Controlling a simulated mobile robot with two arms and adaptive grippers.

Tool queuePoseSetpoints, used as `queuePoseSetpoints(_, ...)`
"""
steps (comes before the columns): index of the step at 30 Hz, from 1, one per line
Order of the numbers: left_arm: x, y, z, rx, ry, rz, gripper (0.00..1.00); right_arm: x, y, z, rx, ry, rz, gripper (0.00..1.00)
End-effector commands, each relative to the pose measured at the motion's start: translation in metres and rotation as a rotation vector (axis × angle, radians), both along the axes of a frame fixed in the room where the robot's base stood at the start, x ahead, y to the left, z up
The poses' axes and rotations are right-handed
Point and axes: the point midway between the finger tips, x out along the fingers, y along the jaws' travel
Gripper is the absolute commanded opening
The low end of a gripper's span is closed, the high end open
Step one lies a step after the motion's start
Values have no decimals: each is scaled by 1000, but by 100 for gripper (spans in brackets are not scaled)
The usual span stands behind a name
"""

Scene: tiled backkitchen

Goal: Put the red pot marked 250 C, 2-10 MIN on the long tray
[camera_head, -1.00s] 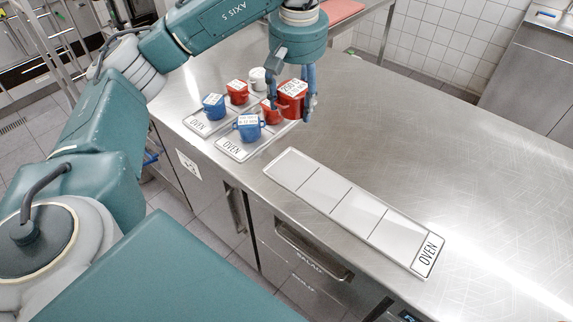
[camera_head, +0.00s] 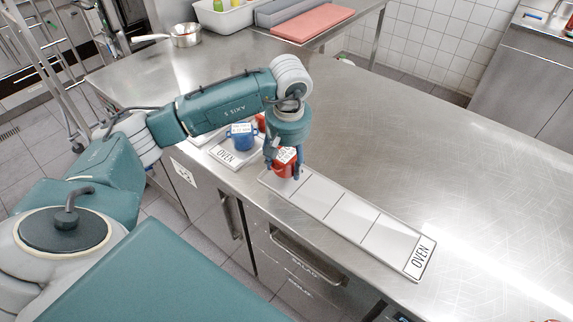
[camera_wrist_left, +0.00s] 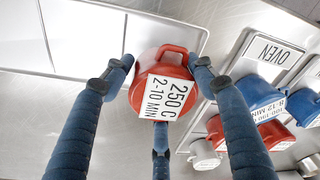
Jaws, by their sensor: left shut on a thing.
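My left gripper (camera_head: 283,163) is shut on the red pot (camera_head: 284,168), near the far-left end of the long tray. In the left wrist view the red pot (camera_wrist_left: 160,95) shows its label "250 C, 2-10 MIN" between the blue fingers of the gripper (camera_wrist_left: 160,100). The long tray (camera_head: 345,215) lies on the steel counter, with white compartments and an OVEN label at its near-right end. In the left wrist view the tray (camera_wrist_left: 100,35) lies beside and partly behind the pot. I cannot tell whether the pot touches the tray. My right gripper does not show.
A smaller OVEN tray (camera_head: 227,156) with a blue pot (camera_head: 241,137) stands left of my gripper; my arm hides other pots. A steel pan (camera_head: 185,36), a white bin (camera_head: 228,18) and a red board (camera_head: 313,22) are at the back. The counter right of the long tray is clear.

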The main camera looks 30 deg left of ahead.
Motion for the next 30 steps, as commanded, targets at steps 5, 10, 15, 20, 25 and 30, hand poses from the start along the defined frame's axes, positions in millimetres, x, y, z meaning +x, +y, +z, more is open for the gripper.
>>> queuePoseSetpoints(5, -1, 0, -22, -1, 2, 0, 20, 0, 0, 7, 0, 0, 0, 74)
queuePoseSetpoints(10, 0, 0, -23, 0, -1, 0, 20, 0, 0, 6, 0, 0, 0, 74)
queuePoseSetpoints(15, 0, 0, -27, 0, 1, -1, 58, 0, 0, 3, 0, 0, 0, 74)
queuePoseSetpoints(20, -1, 0, -26, 0, 1, -1, 76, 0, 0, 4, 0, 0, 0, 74)
queuePoseSetpoints(25, 0, 0, -25, 0, 1, 0, 76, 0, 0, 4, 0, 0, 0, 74)
queuePoseSetpoints(30, 0, -1, -19, -1, -2, -1, 76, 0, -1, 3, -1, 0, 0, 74)
